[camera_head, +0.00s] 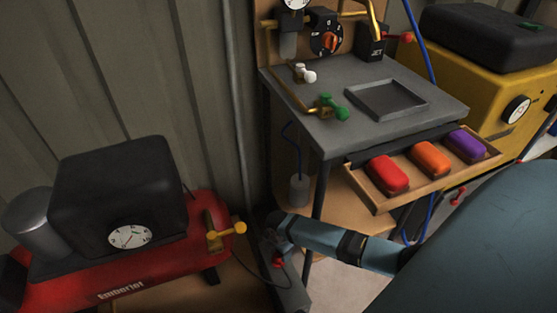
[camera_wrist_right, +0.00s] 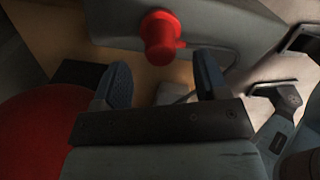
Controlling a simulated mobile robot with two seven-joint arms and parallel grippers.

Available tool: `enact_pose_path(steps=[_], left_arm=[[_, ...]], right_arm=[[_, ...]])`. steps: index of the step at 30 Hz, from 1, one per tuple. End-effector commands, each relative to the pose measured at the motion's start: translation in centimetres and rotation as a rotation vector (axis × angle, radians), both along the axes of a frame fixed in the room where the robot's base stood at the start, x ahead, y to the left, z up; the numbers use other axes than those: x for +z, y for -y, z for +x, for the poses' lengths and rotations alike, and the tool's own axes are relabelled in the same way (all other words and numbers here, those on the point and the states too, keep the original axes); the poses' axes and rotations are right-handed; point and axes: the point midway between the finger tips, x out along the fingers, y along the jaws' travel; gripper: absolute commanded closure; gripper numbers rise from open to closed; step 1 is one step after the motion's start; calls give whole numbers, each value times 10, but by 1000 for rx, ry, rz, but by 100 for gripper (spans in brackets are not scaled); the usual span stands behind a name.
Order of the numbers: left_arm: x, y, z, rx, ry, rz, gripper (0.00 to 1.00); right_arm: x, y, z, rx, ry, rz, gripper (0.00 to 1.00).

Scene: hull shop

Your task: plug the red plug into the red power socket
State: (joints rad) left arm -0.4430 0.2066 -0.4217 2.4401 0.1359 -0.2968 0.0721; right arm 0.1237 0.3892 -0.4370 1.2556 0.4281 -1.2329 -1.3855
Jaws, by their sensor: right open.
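A small red fitting (camera_head: 278,262) shows low in the middle of the head view, on a grey body (camera_head: 292,290) near the floor. It also shows in the right wrist view as a short red cylinder (camera_wrist_right: 160,38) with a wider base or collar. I cannot tell whether it is the plug or the socket. My right gripper (camera_wrist_right: 160,82) is open, its two dark fingers spread and nothing between them. The red cylinder lies just beyond the fingertips, roughly in line with the gap. My left gripper is not in view.
A red compressor (camera_head: 120,272) with a yellow valve (camera_head: 228,229) stands at left. A dark cable runs from it to the grey body. A grey bench (camera_head: 345,125) stands behind, its drawer (camera_head: 365,197) open with red, orange and purple blocks. A yellow machine (camera_head: 480,85) stands at right.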

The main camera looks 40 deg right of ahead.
Motion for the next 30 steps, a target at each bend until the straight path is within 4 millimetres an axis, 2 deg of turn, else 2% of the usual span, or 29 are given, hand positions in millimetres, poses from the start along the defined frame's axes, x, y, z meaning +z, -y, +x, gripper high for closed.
enact_pose_path(steps=[1, 5, 9, 12, 18, 30], left_arm=[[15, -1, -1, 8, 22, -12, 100], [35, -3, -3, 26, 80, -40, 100], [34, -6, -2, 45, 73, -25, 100], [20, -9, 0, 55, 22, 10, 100], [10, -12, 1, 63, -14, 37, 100], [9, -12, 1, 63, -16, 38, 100]], right_arm=[[20, 0, 0, 1, 2, -1, 33], [50, 0, -1, 2, 1, -1, 33], [74, 0, -1, 2, 1, -1, 33], [85, 0, -1, 2, 0, -1, 33], [93, 0, -1, 0, -1, 0, 33], [93, 0, -1, 0, 0, 0, 33]])
